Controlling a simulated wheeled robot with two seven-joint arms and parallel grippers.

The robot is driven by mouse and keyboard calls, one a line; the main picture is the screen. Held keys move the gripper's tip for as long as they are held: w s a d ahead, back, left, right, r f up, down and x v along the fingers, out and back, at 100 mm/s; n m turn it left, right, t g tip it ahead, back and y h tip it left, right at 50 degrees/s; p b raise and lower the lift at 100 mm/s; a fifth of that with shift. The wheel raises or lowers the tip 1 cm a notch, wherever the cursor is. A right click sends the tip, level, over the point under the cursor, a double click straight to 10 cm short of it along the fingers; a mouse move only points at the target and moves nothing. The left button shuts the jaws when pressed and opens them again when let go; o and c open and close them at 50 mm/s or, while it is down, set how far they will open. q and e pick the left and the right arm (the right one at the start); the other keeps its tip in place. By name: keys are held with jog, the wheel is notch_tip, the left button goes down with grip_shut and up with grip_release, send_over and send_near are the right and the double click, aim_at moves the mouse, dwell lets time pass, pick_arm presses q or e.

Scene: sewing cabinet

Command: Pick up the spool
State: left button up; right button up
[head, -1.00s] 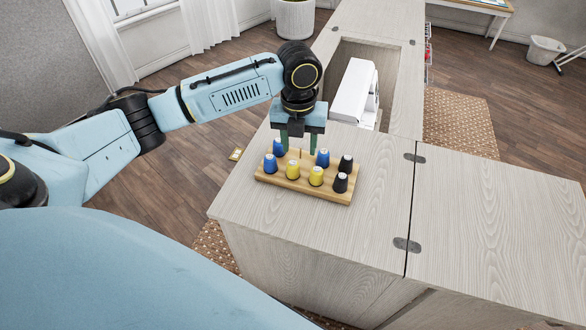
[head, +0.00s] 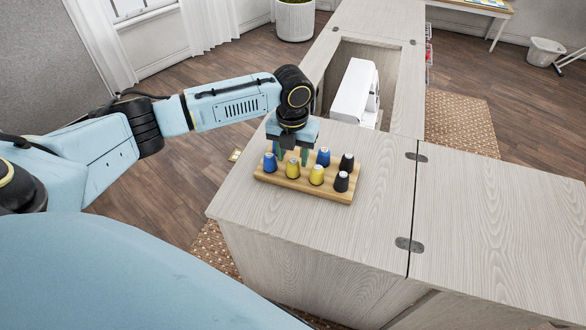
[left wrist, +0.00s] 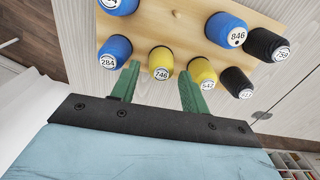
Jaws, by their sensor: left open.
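A wooden rack (head: 300,185) on the cabinet top holds two rows of spools. The front row has a blue spool (head: 270,163), a yellow spool (head: 292,168), a second yellow spool (head: 316,175) and a black spool (head: 341,182). My left gripper (head: 292,158) points down over the rack, open and empty. In the left wrist view, yellow spool 746 (left wrist: 161,63) shows between the two green fingertips (left wrist: 159,68), with blue spool 284 (left wrist: 115,50) and yellow spool 542 (left wrist: 203,73) outside them. I cannot tell whether a finger touches a spool. My right gripper is out of view.
The back row has another blue spool (head: 323,157), a black spool (head: 347,162) and a bare peg (left wrist: 178,14). A white sewing machine (head: 353,92) sits in the cabinet recess behind. The cabinet top (head: 480,215) to the right is clear.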

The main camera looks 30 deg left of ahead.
aim_at(293, 163)
pick_arm(q)
notch_tip(293, 163, down, 3)
jog(key=shift+d, duration=0.1)
jog(key=shift+f+b, duration=0.3)
jog(key=c, duration=0.7)
jog(key=shift+c, duration=0.2)
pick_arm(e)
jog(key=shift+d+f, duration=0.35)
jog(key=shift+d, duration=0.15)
pick_arm(q)
jog(key=shift+r, duration=0.1)
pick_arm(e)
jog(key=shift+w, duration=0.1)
